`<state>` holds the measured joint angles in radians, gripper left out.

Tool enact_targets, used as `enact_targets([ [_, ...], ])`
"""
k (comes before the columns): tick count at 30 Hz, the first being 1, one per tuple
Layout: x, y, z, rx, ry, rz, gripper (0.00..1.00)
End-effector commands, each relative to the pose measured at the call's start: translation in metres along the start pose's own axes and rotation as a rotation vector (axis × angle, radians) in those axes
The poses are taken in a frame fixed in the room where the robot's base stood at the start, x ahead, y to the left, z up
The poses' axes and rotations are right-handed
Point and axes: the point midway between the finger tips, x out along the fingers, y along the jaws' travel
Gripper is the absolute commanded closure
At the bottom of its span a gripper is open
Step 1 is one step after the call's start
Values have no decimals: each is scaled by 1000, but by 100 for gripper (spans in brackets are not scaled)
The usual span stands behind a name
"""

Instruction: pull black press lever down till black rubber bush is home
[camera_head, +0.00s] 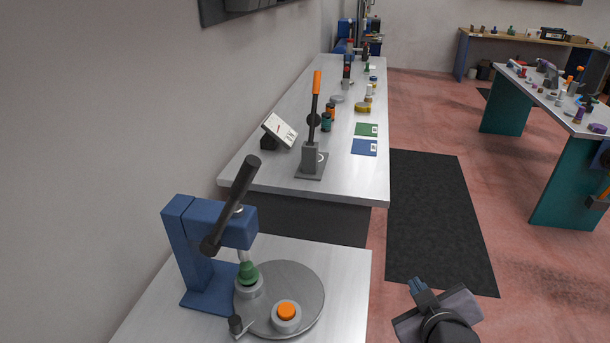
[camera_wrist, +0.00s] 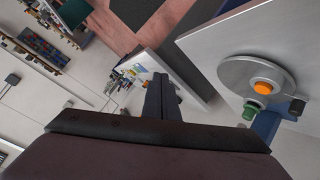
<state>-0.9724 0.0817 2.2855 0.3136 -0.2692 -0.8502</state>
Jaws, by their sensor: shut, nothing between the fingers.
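The blue press (camera_head: 190,245) stands at the left of the near bench. Its black lever (camera_head: 233,205) slants up to the right from a pivot on the press's side. A green piece (camera_head: 248,272) sits in a grey cup under the ram, on a round grey plate (camera_head: 305,273); it also shows in the wrist view (camera_wrist: 250,110). I cannot make out a black rubber bush. My gripper (camera_head: 417,287) is shut and empty at the lower right, off the bench and well apart from the lever. Its fingers (camera_wrist: 161,88) also show in the wrist view.
An orange piece (camera_head: 286,310) sits in a second cup on the plate. A small black-knobbed handle (camera_head: 236,323) is at the plate's front edge. A second bench (camera_head: 270,175) behind holds an orange-handled lever tool (camera_head: 314,130). The wall is close on the left.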

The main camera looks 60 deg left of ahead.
Motion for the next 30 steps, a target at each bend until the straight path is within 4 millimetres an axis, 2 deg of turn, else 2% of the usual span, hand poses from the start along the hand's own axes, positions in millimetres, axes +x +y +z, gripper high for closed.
enact_targets([
  [1, 1, -21, -37, -76, 84, -1, 100],
  [4, -7, -56, -104, -214, 245, 34, 100],
  [6, -20, -82, -148, -298, 356, 66, 100],
  [9, -47, -120, -203, -397, 499, 124, 100],
  [12, -79, -155, -244, -470, 616, 186, 100],
  [16, -117, -187, -279, -529, 725, 259, 100],
  [21, -148, -209, -299, -562, 794, 320, 100],
  [25, -156, -213, -304, -568, 809, 338, 100],
  [30, -156, -212, -306, -569, 810, 340, 100],
])
